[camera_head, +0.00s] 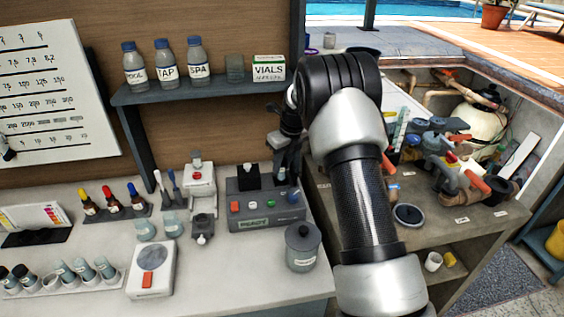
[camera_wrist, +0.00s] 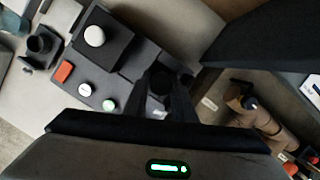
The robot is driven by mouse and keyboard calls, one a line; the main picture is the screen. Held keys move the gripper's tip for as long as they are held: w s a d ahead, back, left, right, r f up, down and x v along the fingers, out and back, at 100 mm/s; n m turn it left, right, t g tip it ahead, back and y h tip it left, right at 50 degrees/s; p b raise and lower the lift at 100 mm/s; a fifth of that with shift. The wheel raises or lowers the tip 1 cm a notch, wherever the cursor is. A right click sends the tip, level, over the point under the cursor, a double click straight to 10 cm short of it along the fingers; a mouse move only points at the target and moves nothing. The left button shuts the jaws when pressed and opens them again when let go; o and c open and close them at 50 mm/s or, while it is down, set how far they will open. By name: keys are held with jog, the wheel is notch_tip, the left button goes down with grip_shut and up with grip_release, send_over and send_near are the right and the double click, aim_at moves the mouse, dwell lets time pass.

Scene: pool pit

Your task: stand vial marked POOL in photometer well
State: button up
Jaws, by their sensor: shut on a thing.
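The photometer (camera_head: 262,212) is a dark grey box with coloured buttons and a green READY display on the bench. It also shows in the wrist view (camera_wrist: 125,62). My gripper (camera_head: 290,180) is over its right end, with the black fingers pointing down; they show in the wrist view (camera_wrist: 162,92). The fingers are closed around a small, dark-looking vial (camera_wrist: 160,82), mostly hidden between them. No POOL mark on it can be read. I cannot tell whether its base is inside the well or above it, because the fingers cover the well.
A lidded grey pot (camera_head: 303,248) stands just in front of the photometer. A white and red device (camera_head: 201,188) stands to its left. Several capped vials sit in a white rack (camera_head: 60,283). A shelf (camera_head: 205,88) with bottles overhangs behind. Pipework lies right.

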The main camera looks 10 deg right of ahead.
dwell(0.4)
jog(key=shift+f+b, duration=0.45)
jog(key=shift+f, duration=0.6)
jog(key=shift+f, duration=0.1)
